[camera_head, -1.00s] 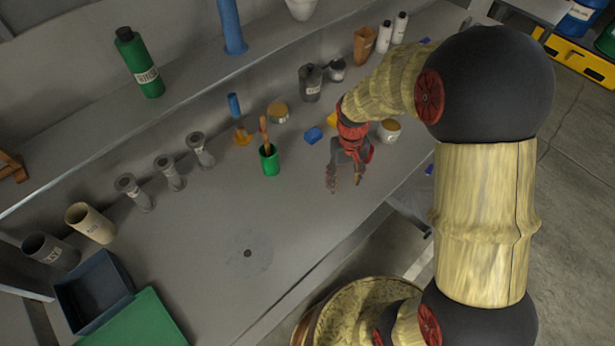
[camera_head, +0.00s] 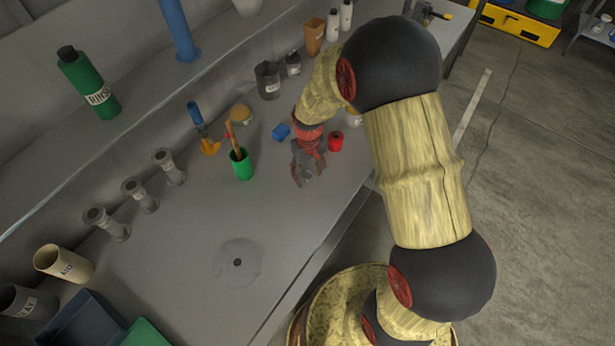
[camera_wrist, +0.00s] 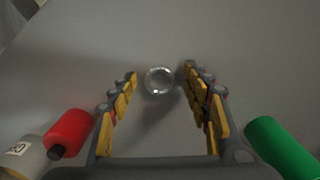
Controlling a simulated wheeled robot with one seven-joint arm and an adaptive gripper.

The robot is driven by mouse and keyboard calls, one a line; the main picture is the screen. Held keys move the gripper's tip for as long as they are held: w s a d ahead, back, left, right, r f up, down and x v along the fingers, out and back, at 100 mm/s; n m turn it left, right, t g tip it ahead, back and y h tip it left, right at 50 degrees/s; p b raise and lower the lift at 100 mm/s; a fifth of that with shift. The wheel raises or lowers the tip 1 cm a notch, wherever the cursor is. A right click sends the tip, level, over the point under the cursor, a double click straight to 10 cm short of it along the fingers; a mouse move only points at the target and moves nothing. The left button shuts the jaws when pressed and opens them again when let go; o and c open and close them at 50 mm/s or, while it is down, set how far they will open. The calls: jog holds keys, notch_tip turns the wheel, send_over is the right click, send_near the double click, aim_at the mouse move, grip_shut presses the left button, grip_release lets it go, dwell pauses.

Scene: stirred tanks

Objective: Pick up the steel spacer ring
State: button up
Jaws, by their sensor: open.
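The steel spacer ring (camera_wrist: 159,80) is a small shiny ring lying flat on the grey bench top in the wrist view. It sits between the tips of my gripper (camera_wrist: 161,74), which is open and empty, with bench showing on both sides of the ring. In the head view my gripper (camera_head: 309,178) points down at the bench, right of the green cup (camera_head: 241,165). A small greyish shape between its fingers there looks like the ring, but it is too small to be sure. I cannot tell the height of the fingertips above the bench.
A red container (camera_wrist: 72,130) lies left of my gripper in the wrist view, beside a pale container (camera_wrist: 24,158). The green cup (camera_wrist: 282,148) is on the right. A blue block (camera_head: 281,132) sits behind my gripper. The bench around the round grey disc (camera_head: 238,263) is clear.

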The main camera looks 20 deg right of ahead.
jog(key=shift+f, duration=0.1)
jog(key=shift+c, duration=1.4)
jog(key=c, duration=0.8)
jog(key=shift+c, duration=0.3)
